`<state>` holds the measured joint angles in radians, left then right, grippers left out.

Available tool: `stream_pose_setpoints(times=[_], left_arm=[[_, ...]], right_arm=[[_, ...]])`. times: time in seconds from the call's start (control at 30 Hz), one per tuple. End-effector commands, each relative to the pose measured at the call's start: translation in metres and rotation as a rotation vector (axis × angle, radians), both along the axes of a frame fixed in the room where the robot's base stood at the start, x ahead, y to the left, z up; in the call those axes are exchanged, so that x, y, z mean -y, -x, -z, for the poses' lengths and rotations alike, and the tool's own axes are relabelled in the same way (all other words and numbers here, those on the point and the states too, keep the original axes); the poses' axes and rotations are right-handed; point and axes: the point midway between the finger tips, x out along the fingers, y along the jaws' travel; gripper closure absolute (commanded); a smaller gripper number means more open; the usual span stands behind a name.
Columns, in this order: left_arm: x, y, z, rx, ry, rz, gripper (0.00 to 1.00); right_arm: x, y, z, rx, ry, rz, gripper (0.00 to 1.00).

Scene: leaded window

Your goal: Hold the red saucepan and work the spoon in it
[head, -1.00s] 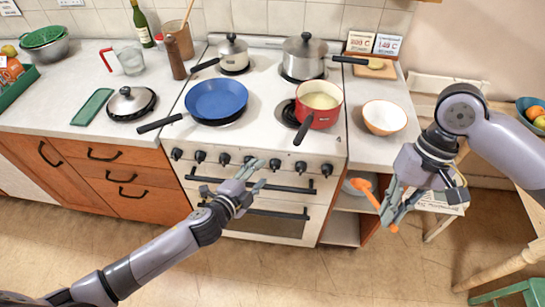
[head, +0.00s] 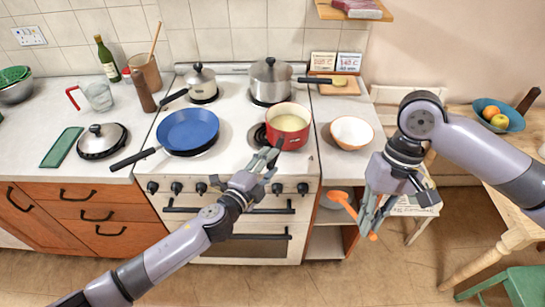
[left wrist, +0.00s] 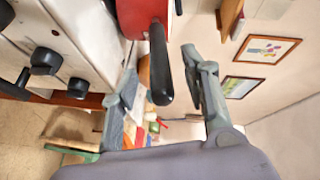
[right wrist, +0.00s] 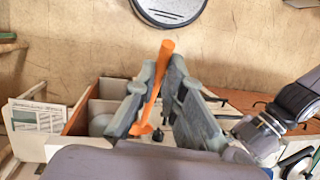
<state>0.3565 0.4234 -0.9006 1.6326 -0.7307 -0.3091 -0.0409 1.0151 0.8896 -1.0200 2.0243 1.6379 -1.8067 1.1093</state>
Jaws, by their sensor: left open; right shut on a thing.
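The red saucepan (head: 298,139) stands on the right front of the hob with pale yellow contents. Its black handle (left wrist: 160,65) points to the front. My left gripper (head: 270,162) is open at the handle, which shows between its two fingers in the left wrist view (left wrist: 165,92); I cannot tell whether they touch. In the head view the gripper largely hides the handle. My right gripper (head: 370,225) is shut on the orange spoon (head: 342,200), in front of the counter and below its top. The spoon also shows between the fingers in the right wrist view (right wrist: 152,95).
A blue frying pan (head: 188,129) is left of the saucepan, with a large steel pot (head: 270,80) and a smaller pot (head: 201,82) behind. A white bowl (head: 352,132) with an orange outside stands to the right. Oven knobs (head: 201,188) line the stove front.

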Motion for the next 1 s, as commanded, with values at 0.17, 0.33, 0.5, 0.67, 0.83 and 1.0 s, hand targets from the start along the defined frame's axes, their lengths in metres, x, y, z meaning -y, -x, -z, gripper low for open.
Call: stream_pose_setpoints(times=[0.17,0.33,0.5,0.67,0.83,1.0], left_arm=[[0.01,-0.017,0.002,0.001,0.0,-0.001,0.58],[0.013,-0.021,0.003,-0.001,0.001,0.0,0.58],[0.013,-0.021,0.003,-0.001,0.001,0.0,0.58],[0.012,-0.021,0.003,-0.001,0.001,0.0,0.65],[0.012,-0.021,0.003,-0.001,0.001,0.0,0.76],[0.012,-0.021,0.003,-0.001,0.001,0.0,0.87]], right_arm=[[0.0,0.0,-0.002,0.0,0.0,0.0,1.0],[0.0,0.0,-0.002,0.0,0.0,0.0,1.0],[0.0,0.0,-0.002,0.0,0.0,0.0,1.0],[0.0,0.0,-0.002,0.0,0.0,0.0,1.0],[0.0,0.0,-0.002,0.0,0.0,0.0,1.0],[0.0,0.0,-0.002,0.0,0.0,0.0,1.0]])
